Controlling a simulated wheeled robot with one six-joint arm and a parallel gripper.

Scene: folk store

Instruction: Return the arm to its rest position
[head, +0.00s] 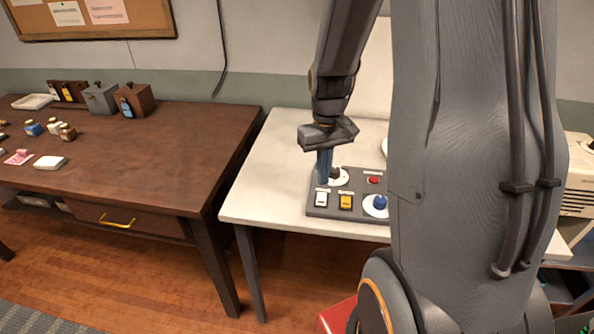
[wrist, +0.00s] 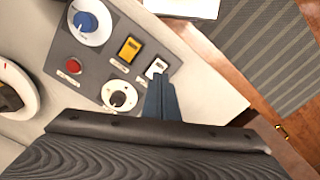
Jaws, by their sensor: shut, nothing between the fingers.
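My gripper (head: 325,170) points down over the left part of a grey control panel (head: 318,211) on the white table. Its blue-grey fingers are shut with nothing between them. In the wrist view my gripper (wrist: 160,85) shows close to the white switch (wrist: 156,68) and the black knob on a white dial (wrist: 119,97). I cannot tell whether the fingertips touch the panel. My arm (head: 345,45) reaches down from the top, and its large grey links hide the right part of the table in the head view.
The panel also bears a yellow switch (head: 345,201), a red button (head: 373,180) and a blue knob (head: 380,202). A dark wooden desk (head: 160,150) with small boxes and bottles stands at left, beyond a narrow gap. A beige machine (head: 578,185) is at right.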

